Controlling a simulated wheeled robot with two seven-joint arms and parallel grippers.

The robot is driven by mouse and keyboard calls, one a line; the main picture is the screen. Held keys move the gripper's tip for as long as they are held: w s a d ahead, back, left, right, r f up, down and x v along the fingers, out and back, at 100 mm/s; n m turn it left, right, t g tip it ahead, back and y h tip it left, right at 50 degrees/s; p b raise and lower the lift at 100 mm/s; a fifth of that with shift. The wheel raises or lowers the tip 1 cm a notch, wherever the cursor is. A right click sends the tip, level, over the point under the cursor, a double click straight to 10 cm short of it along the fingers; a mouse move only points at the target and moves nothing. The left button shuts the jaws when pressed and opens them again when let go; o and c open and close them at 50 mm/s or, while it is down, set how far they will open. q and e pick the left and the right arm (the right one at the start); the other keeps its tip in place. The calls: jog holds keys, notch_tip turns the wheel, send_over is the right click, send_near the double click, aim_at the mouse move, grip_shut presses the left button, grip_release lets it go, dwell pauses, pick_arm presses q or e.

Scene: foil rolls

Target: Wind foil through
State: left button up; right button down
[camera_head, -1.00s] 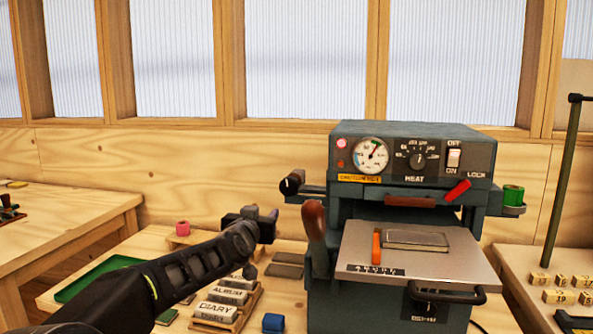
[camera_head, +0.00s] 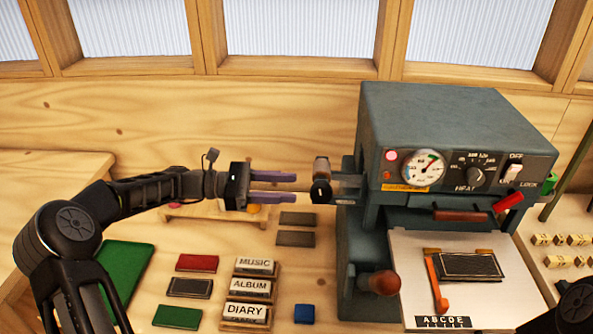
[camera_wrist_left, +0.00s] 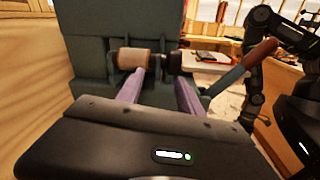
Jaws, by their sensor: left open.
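The grey-blue foil press (camera_head: 455,120) stands on the bench at right. On its left side a bracket carries a tan roll (camera_head: 321,168) and a black knob (camera_head: 320,192); the roll (camera_wrist_left: 132,58) and knob (camera_wrist_left: 173,62) also show in the left wrist view. A green foil roll (camera_head: 549,184) sits at the press's right side. My left gripper (camera_head: 294,187) is open and empty, its two purple-grey fingers pointing right, with the tips just left of the knob. I cannot tell whether they touch it. My right gripper is not clearly visible.
Label blocks (camera_head: 255,288) in a wooden rack, a green tray (camera_head: 120,275), a red pad (camera_head: 197,262) and a blue block (camera_head: 304,313) lie on the bench. A wooden-handled lever (camera_head: 383,284) juts from the press. Its plate (camera_head: 410,255) holds a dark book.

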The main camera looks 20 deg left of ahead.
aim_at(320, 191)
pick_arm(q)
jog(key=shift+n+g+h, duration=0.3)
jog(key=shift+n+g, duration=0.2)
jog(key=d, duration=0.2)
jog(key=d+r+p, duration=0.1)
jog(key=d, duration=0.4)
jog(key=shift+s+d+r+p, duration=0.15)
jog(key=shift+d+r+p, duration=0.1)
jog(key=shift+p, duration=0.15)
jog(key=shift+d+f, duration=0.1)
jog(key=shift+d, duration=0.45)
grip_shut()
